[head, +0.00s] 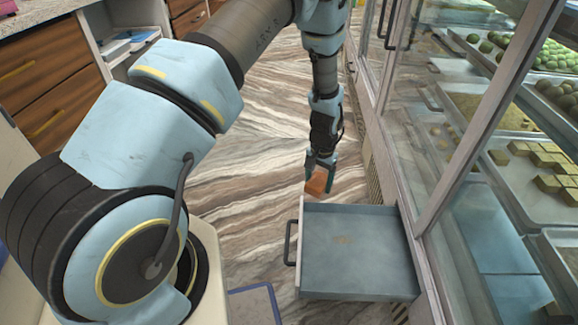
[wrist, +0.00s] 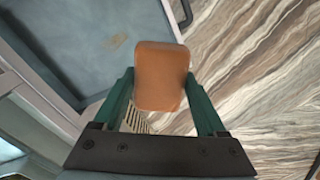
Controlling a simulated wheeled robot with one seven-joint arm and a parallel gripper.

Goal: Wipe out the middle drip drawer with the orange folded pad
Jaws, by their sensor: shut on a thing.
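The orange folded pad (head: 317,184) is held in my gripper (head: 319,173), which is shut on it. In the wrist view the pad (wrist: 161,77) sits between the two green fingers of my gripper (wrist: 160,95). My gripper holds the pad above and just beyond the drawer's far left corner. In the wrist view the drawer (wrist: 95,40) lies at upper left, beside the pad.
The glass display case (head: 440,130) with trays of sweets stands along the right. The drawer's dark handle (head: 290,243) sticks out leftward. Wooden drawers (head: 45,90) stand at upper left. A blue-edged item (head: 254,305) lies on the floor at the bottom. The marbled floor between is clear.

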